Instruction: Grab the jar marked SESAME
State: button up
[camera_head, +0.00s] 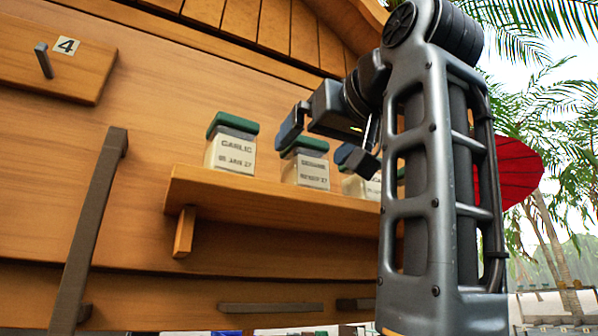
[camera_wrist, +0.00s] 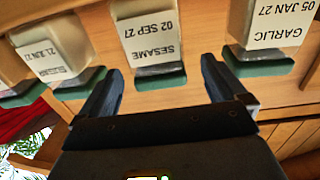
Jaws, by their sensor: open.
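The jar marked SESAME (camera_wrist: 148,40) has a pale body, a grey neck and a green lid. In the wrist view it appears upside down, with its lid toward my gripper. In the head view it is the middle jar (camera_head: 306,172), upright on the wooden shelf (camera_head: 262,205). My gripper (camera_head: 325,145) is open at this jar's lid, and the arm comes from the right. In the wrist view my gripper (camera_wrist: 161,66) has its two dark fingers apart, with the lid roughly between them. I cannot tell whether they touch it.
The GARLIC jar (camera_head: 231,145) stands left of the SESAME jar, with a gap between. Another labelled jar (camera_wrist: 50,48) stands on the other side, partly hidden by my gripper in the head view. The wooden wall is behind. A dark slanted bar (camera_head: 90,220) is at the left.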

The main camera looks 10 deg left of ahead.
jog(key=p+x, duration=0.2)
jog(key=x, duration=0.4)
jog(key=shift+w+a+r+p, duration=0.1)
jog(key=shift+w+r+p, duration=0.05)
jog(key=shift+w+p, duration=0.2)
jog(key=shift+c, duration=0.2)
jog(key=c, duration=1.2)
